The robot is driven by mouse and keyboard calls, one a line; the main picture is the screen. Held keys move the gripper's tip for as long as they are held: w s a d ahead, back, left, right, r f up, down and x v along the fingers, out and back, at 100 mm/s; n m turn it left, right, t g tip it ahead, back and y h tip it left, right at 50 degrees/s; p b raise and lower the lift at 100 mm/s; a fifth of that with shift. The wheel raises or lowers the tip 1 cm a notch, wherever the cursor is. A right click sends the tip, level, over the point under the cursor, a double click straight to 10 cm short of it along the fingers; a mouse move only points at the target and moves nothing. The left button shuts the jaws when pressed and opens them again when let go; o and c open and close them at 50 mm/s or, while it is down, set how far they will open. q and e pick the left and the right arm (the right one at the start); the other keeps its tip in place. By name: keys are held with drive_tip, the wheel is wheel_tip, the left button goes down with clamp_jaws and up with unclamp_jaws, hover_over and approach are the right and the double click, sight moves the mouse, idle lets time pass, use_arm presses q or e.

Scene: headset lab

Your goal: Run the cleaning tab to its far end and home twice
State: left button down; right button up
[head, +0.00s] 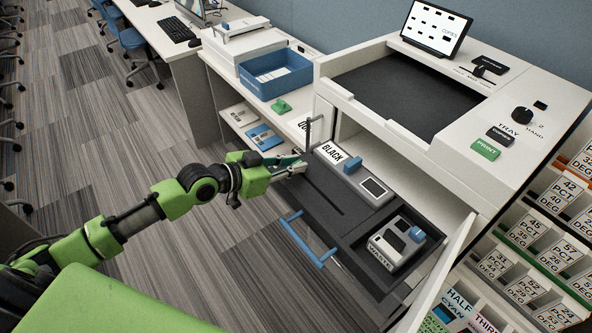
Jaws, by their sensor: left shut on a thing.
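My left gripper (293,165) reaches in from the left to the left edge of the pulled-out dark drawer (318,206). Its fingers are shut on a small part at that edge, which I take to be the cleaning tab; the fingers mostly hide it. Beside the fingertips, on the drawer, lies a unit labelled BLACK (362,186) with a blue block on top. A dark groove runs along the drawer in front of it. My right gripper is not in view.
A blue handle (308,240) sticks out from the drawer front. A box labelled WASTE (398,246) sits in the drawer's right end. The printer's white door (446,262) stands open at right. A blue tray (275,75) stands on the side table.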

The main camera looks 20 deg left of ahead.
use_arm(q)
drive_tip(key=c, duration=2)
unclamp_jaws()
drive_tip(key=shift+o, duration=0.2)
drive_tip(key=v, duration=1.2)
